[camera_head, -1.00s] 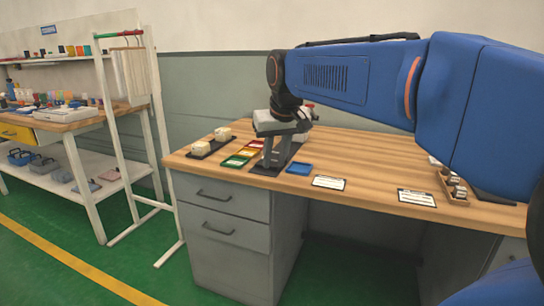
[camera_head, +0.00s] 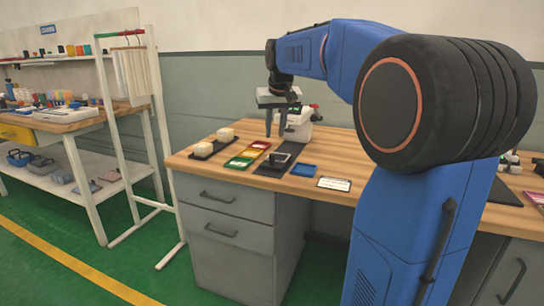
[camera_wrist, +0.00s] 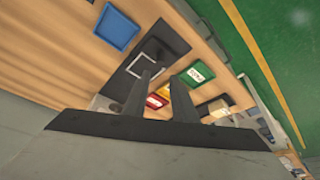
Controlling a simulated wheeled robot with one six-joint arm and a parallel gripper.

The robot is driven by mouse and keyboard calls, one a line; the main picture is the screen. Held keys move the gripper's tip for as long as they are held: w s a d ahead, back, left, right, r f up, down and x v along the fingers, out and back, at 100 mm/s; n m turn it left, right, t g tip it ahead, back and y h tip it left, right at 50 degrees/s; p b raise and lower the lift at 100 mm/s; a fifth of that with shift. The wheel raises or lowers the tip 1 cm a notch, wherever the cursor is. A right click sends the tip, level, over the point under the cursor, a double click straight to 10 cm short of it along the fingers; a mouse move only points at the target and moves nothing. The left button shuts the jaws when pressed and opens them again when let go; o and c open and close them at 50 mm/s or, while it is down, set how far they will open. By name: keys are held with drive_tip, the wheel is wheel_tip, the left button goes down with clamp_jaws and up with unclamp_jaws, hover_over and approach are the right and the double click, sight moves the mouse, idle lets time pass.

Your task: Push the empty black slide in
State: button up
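My gripper (camera_head: 275,133) hangs above the desk with its two fingers pointing down and apart, with nothing visible between them. In the wrist view its fingers (camera_wrist: 163,80) show apart against the trays and desk. A flat black piece (camera_head: 268,169) lies on the desk below it. A small dark square frame with a pale rim (camera_head: 280,158) sits at its back part; the frame also shows in the wrist view (camera_wrist: 149,54). I take these as the black slide, but cannot tell exactly where the slide ends. No contact with the gripper is visible.
Red, yellow and green trays (camera_head: 239,163) lie left of the black piece, a blue tray (camera_head: 303,170) right of it. A white device (camera_head: 300,120) stands behind. A dark tray with pale blocks (camera_head: 200,152) is further left. A label card (camera_head: 334,184) lies right.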

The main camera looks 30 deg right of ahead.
sight(272, 154)
drive_tip(key=x, duration=1.2)
drive_tip(key=shift+f, duration=0.15)
drive_tip(key=shift+c, duration=0.4)
clamp_jaws()
